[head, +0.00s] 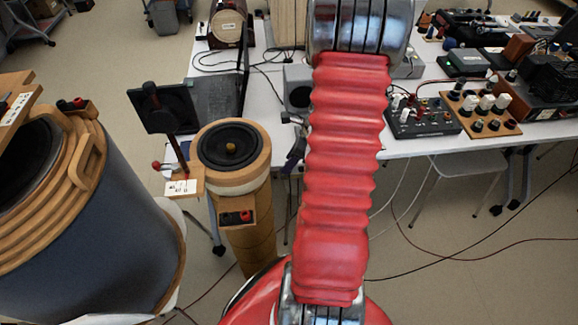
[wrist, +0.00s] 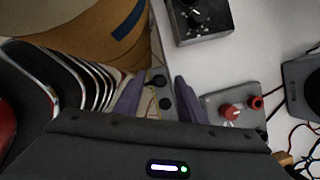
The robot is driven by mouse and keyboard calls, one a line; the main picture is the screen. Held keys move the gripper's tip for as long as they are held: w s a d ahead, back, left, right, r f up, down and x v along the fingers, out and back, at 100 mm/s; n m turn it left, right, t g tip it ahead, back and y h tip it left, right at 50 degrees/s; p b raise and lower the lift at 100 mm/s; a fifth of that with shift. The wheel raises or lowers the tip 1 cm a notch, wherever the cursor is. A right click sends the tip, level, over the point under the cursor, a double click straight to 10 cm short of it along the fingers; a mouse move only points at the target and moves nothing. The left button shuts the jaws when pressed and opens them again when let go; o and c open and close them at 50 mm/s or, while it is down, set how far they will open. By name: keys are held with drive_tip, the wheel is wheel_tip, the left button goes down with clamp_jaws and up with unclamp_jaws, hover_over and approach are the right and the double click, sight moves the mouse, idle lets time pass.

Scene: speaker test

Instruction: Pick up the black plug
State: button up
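My gripper (wrist: 161,76) shows in the wrist view as two purple fingers held apart. Two small round black pieces (wrist: 158,81) show between and below the fingertips, one nearer the camera than the other. I cannot tell whether either is the black plug, or whether a finger touches them. In the head view my red arm hides most of the gripper; a small purple part shows left of the arm, by the table edge.
In the wrist view, a grey box with red knobs (wrist: 232,112) lies right of the fingers and a brown cylinder (wrist: 95,35) stands upper left. The white table (head: 410,146) carries electronics, a laptop and loose cables. A large blue speaker (head: 125,210) stands left.

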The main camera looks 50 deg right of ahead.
drive_tip(key=shift+x, duration=1)
drive_tip(key=shift+c, duration=0.6)
clamp_jaws()
